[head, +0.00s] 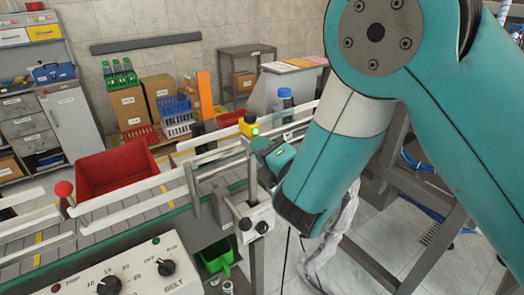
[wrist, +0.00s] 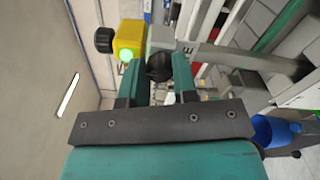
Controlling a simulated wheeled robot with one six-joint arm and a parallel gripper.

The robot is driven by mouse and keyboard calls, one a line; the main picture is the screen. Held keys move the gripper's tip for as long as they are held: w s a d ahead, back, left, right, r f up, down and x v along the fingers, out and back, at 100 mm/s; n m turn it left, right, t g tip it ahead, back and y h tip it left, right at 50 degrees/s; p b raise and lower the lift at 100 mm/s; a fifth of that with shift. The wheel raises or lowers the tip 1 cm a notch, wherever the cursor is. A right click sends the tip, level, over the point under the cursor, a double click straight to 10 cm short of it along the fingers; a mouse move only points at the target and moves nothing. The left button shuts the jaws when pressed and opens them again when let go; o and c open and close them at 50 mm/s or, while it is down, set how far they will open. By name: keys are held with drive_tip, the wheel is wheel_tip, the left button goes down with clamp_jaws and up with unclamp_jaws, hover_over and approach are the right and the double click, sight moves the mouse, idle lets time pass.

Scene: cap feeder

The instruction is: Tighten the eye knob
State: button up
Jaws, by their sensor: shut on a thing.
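The yellow eye (head: 249,124) with a lit green lamp sits by the conveyor rail in the head view. It also shows in the wrist view (wrist: 128,38), with a black cylinder on its left side. A black round knob (wrist: 159,68) lies between my gripper's fingers in the wrist view, just below and right of the eye. My gripper (wrist: 158,70) is shut on this knob. In the head view my gripper (head: 268,150) is beside the rail, just below the eye, and its fingers hide the knob.
A red bin (head: 115,172) stands at the conveyor (head: 150,208) on the left. A red ball-topped lever (head: 64,189) and the belt control panel (head: 125,278) are at the front. A bottle with a blue cap (head: 284,103) stands beyond the eye. A green scoop (head: 217,256) hangs below the bracket.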

drive_tip(key=shift+s+a+n, duration=0.1)
drive_tip(key=shift+n, duration=0.5)
drive_tip(key=o, duration=0.9)
drive_tip(key=shift+o, duration=0.2)
